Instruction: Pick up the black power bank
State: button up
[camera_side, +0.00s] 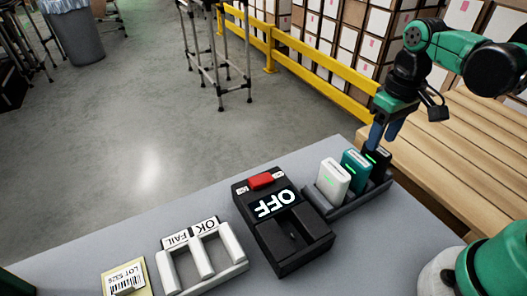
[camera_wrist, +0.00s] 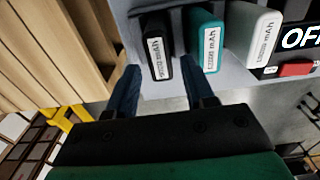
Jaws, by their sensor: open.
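The black power bank (camera_side: 379,158) stands upright in the dark rack (camera_side: 345,205) at the right end of its row, partly hidden by my fingers in the side view. In the wrist view the black power bank (camera_wrist: 157,48) shows its white label. A teal power bank (camera_side: 355,172) and a white power bank (camera_side: 333,178) stand beside it. My gripper (camera_side: 385,138) is open at the top of the black power bank. In the wrist view its blue fingers (camera_wrist: 160,66) appear on either side of the black one, the right finger near the teal one. How deep they reach is unclear.
A black tester (camera_side: 290,245) with a red button and an "OFF" display stands left of the rack. A white two-slot tray (camera_side: 203,262) marked OK and FAIL and a lot card (camera_side: 125,280) lie further left. Wooden slats (camera_side: 470,155) lie at the right.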

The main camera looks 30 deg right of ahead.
aim_at(379, 149)
jog(key=shift+f, duration=2.9)
grip_shut()
jog(key=shift+r, duration=0.15)
